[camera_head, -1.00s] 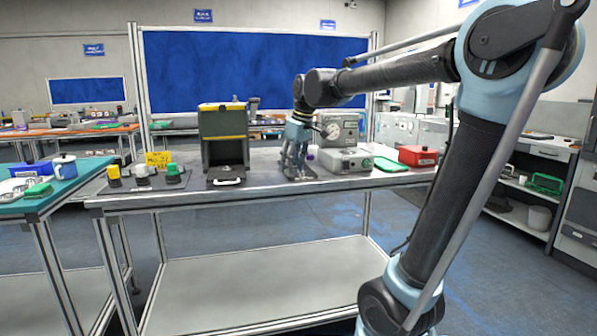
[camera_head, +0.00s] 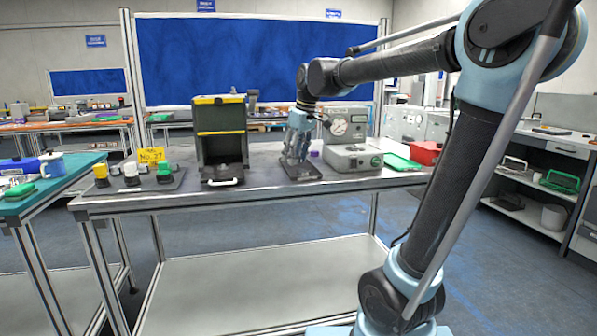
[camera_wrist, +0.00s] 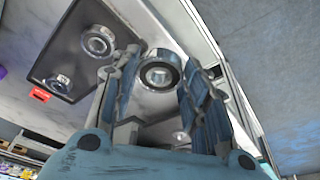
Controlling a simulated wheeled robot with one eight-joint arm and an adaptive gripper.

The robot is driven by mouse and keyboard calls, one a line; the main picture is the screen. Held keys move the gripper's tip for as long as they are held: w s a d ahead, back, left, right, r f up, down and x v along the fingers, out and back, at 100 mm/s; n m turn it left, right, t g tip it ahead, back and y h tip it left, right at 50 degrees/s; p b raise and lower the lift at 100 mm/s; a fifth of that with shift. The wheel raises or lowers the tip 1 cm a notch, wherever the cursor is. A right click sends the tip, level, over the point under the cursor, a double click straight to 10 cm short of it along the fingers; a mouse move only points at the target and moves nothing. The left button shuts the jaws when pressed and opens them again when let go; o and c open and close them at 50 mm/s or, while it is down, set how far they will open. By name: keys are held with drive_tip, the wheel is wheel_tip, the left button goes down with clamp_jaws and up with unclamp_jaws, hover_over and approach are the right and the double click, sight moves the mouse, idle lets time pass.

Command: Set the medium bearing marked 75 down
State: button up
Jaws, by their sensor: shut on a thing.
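A shiny ring-shaped bearing with a dark band (camera_wrist: 160,73) is between the two fingers of my gripper (camera_wrist: 163,70) in the wrist view. The gripper is shut on it; no marking can be read. Two other bearings, a larger one (camera_wrist: 97,41) and a smaller one (camera_wrist: 60,83), lie on a dark plate (camera_wrist: 82,18) to the left of the fingers. In the head view my gripper (camera_head: 295,160) points down low over the bench, and the bearing is too small to make out there. Whether the held bearing touches the bench surface I cannot tell.
On the grey bench (camera_head: 270,190), a black-and-yellow open-front box (camera_head: 221,120) stands left of my gripper. A grey device with a gauge (camera_head: 350,150) stands close on its right, then a green tray (camera_head: 401,162) and a red box (camera_head: 425,152). Small coloured items stand at far left.

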drive_tip(key=w+r+m, duration=0.1)
drive_tip(key=w+r, duration=0.1)
drive_tip(key=w, duration=0.7)
drive_tip(key=w+r+m, duration=0.1)
drive_tip(key=w+r, duration=0.1)
drive_tip(key=w, duration=0.6)
drive_tip(key=shift+w+d+f, duration=0.1)
drive_tip(key=shift+d+f, duration=0.1)
drive_tip(key=shift+f, duration=2.35)
drive_tip(key=shift+d+f, duration=0.15)
drive_tip(key=shift+f, duration=2.35)
drive_tip(key=shift+f, duration=0.6)
drive_tip(key=o, duration=1.3)
drive_tip(key=shift+c, duration=0.2)
